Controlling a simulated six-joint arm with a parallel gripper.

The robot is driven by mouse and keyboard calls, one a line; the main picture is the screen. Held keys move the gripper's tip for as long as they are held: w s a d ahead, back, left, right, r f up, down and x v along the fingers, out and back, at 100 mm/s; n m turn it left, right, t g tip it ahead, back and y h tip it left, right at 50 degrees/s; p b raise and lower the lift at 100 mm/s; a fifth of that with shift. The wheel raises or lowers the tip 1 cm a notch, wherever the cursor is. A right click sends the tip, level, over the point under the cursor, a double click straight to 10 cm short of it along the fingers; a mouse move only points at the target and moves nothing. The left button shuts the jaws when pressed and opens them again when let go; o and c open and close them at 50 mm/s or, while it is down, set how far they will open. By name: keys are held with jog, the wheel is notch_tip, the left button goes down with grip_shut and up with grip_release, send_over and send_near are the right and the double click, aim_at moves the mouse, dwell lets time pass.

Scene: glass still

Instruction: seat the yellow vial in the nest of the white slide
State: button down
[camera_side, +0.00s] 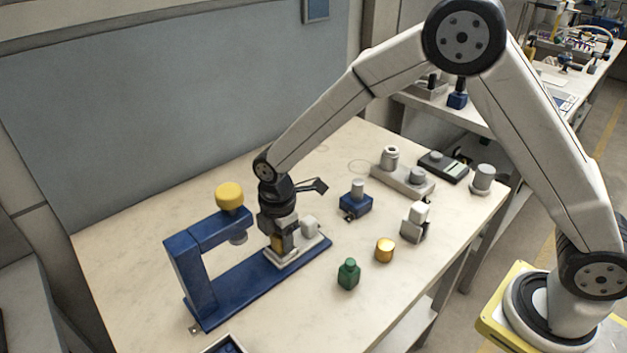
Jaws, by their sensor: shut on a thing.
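My gripper (284,241) points down above the right end of the blue fixture's base. It is shut on the yellow vial (289,242), which shows only as a small amber patch between the fingers. The white slide (302,256) lies on the fixture's base right below and beside the gripper, with a pale rounded block (310,225) at its right. The nest is hidden by the gripper and vial. I cannot tell whether the vial touches the slide or is in the nest.
The blue fixture (196,275) has an upright arm with a yellow knob (229,196), left of my gripper. A green bottle (348,273) and a gold cylinder (385,250) stand on the table in front. A blue block (356,206) and grey holder (403,180) stand right.

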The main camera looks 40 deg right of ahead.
jog(key=shift+f, duration=0.35)
dwell(0.6)
jog(key=shift+c, duration=0.7)
grip_release()
jog(key=shift+r, duration=0.1)
jog(key=shift+r, duration=3.8)
jog(key=shift+r, duration=0.1)
jog(key=shift+r, duration=2.15)
